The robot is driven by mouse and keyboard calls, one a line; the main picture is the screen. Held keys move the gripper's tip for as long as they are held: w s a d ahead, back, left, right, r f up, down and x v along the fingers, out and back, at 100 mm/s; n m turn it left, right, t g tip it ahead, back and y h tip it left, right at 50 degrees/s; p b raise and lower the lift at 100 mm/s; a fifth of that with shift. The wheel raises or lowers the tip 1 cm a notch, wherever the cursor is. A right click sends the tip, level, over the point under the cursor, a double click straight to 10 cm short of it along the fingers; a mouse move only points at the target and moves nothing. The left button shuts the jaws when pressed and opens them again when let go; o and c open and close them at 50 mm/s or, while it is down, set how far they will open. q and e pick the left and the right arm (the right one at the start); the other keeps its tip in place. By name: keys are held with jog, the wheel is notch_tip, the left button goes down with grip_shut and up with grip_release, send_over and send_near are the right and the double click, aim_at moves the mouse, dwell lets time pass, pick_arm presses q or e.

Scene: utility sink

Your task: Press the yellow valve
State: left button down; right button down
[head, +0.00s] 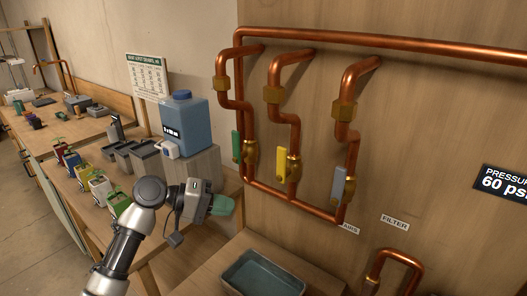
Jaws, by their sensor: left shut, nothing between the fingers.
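The yellow valve (281,164) is an upright yellow handle on the middle of three copper pipes on the wooden wall. A green valve (236,146) is on the pipe to its left and a grey-blue valve (338,185) on the pipe to its right. My left gripper (222,205) is below and left of the yellow valve, apart from it, in front of the wall's left edge. Its green-tipped fingers are together and hold nothing. My right gripper is not in view.
A blue jug (184,122) stands on a block at the left, behind my left arm. A bench with several small boxes and bins (144,158) runs along the left. A grey-blue basin (262,276) sits below the pipes. A curved copper pipe (397,257) rises at lower right.

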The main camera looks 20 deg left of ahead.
aim_at(284, 163)
pick_arm(q)
jog(key=w+a+r+h, duration=0.1)
jog(key=a+r+h, duration=0.1)
jog(key=r, duration=0.4)
jog(key=w+a+r+n+t+h, duration=0.1)
jog(key=a+r, duration=0.2)
jog(key=r, duration=0.3)
jog(key=shift+w+r+h, duration=0.25)
jog(key=shift+r+h, duration=0.15)
jog(key=s+d+p+x, duration=0.1)
jog(key=p+x, duration=0.5)
jog(key=x, duration=0.7)
jog(key=shift+s, duration=0.7)
jog(key=shift+f, duration=0.1)
